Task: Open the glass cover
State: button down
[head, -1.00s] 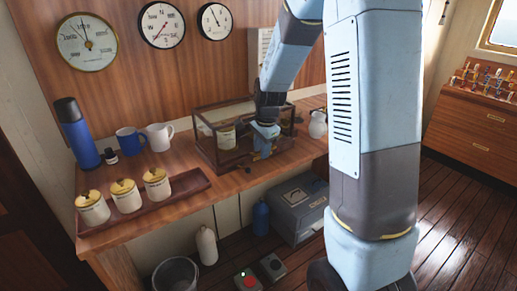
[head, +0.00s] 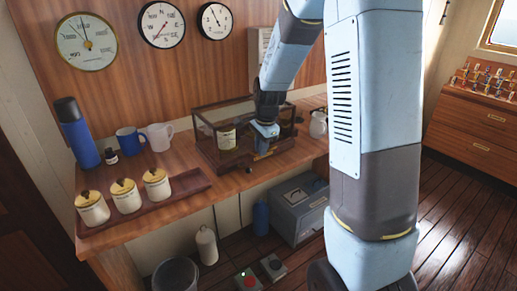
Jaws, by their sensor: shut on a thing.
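The glass cover (head: 205,121) is a dark-framed, see-through case on the wooden counter. A pale labelled jar (head: 227,138) shows inside it. My gripper (head: 262,154) is at the lower front of the case, to the right of the jar, and is shut on the cover's front part. The fingertips are small and partly hidden by the wrist, so the exact grip point is not clear. My forearm hides part of the case's back and right side.
A tray (head: 195,184) holds three lidded canisters at the front left. A white mug (head: 318,124) stands to the right.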

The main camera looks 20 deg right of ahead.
jog(key=shift+s, duration=0.25)
jog(key=c, duration=1.9)
grip_release()
jog(key=shift+s+r, duration=0.1)
jog(key=o, duration=0.7)
jog(key=shift+r, duration=0.1)
jog(key=shift+w, duration=0.2)
jog(key=shift+r, duration=0.15)
jog(key=r, duration=0.4)
jog(key=s+r, duration=0.1)
jog(key=r, duration=0.3)
jog(key=s+d+r, duration=0.1)
jog(key=r, duration=0.4)
jog(key=shift+s+r, duration=0.1)
jog(key=shift+s, duration=0.05)
